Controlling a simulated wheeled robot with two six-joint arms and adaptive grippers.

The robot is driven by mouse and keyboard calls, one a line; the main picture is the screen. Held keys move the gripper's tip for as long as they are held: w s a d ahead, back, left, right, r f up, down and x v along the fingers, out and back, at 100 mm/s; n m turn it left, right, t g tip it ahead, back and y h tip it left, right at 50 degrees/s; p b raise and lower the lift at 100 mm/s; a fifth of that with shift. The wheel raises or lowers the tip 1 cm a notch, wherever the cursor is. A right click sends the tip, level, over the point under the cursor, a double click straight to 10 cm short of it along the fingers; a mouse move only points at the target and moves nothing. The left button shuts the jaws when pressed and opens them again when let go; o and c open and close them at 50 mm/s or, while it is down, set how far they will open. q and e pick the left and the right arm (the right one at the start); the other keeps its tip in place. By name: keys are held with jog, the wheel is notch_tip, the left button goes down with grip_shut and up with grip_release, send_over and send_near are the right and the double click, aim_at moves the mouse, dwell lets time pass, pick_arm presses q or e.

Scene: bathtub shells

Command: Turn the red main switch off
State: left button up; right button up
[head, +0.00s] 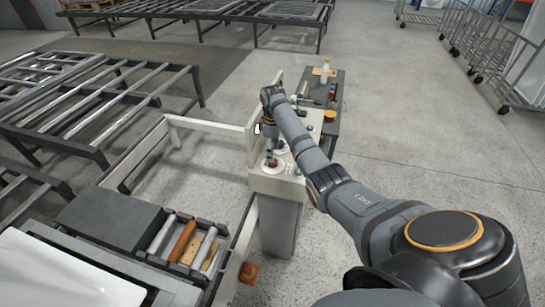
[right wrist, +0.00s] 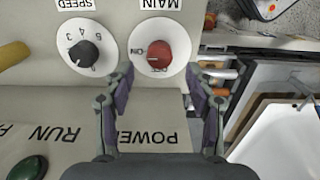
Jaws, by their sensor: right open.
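The red main switch (right wrist: 158,54) is a round knob on a white dial plate under the label MAIN, which appears upside down in the right wrist view. Small position marks ring it; I cannot tell surely which one it points to. My right gripper (right wrist: 160,88) is open, its two fingers apart on either side of the line to the knob, with nothing between them. In the head view the red switch (head: 271,164) shows on the pale control panel (head: 283,185), and my right gripper (head: 271,152) is just above it. My left gripper is not in view.
A black speed knob (right wrist: 84,54) sits beside the switch, and a green button (right wrist: 28,168) is at the panel's lower left in the wrist view. A dark side table (head: 338,98) stands behind the panel. A tool tray (head: 190,245) and roller tables (head: 100,100) are at left.

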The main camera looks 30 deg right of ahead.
notch_tip(320, 180, down, 4)
jog(key=shift+f, duration=0.45)
jog(key=shift+c, duration=0.8)
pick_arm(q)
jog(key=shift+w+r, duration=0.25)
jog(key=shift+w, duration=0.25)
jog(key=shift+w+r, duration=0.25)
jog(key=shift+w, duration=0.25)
pick_arm(e)
jog(key=c, duration=1)
